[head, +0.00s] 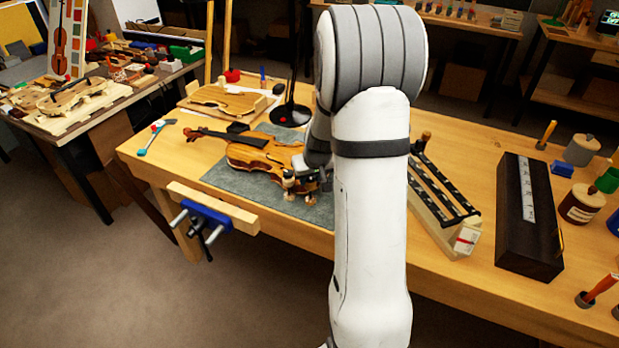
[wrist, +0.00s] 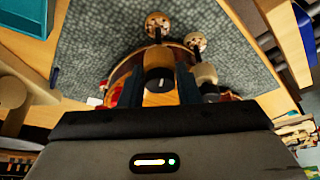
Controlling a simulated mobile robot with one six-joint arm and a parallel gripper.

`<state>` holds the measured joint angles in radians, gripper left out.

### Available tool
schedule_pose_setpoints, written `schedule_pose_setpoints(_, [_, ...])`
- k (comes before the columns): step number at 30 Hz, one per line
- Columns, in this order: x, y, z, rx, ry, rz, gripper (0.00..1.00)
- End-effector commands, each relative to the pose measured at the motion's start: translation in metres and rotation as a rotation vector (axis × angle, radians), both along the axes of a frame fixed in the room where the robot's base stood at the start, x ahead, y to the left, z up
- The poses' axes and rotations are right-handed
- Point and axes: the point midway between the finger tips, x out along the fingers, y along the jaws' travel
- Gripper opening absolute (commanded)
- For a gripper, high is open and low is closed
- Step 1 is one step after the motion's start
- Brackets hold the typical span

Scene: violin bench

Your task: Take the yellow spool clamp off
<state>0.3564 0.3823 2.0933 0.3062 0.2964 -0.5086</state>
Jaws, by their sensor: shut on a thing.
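The violin (head: 258,157) lies on a grey mat (head: 222,180) on the bench. My gripper (wrist: 160,88) is at the violin's right end, partly hidden behind my arm in the head view. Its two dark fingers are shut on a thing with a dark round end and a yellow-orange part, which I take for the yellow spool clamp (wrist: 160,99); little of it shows. Other spool clamps with pale wooden ends stand close by at the violin's edge, one at the top (wrist: 157,22) and one right of it (wrist: 196,42). Whether the held clamp still touches the violin is hidden.
A wooden vise with a blue body (head: 208,214) is on the bench's front edge. A black-railed rack (head: 440,190) and a dark box (head: 527,215) stand to the right. A black lamp base (head: 291,114) and a wooden plate (head: 222,100) are behind the violin.

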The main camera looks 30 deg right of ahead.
Motion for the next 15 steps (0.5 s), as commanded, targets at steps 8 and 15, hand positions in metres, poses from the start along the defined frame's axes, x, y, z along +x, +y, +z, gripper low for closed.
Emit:
schedule_pose_setpoints(8, [-0.005, 0.001, 0.000, 0.000, -0.002, 0.000, 0.06])
schedule_pose_setpoints(15, [-0.015, 0.004, -0.001, 0.000, -0.001, 0.000, 0.06])
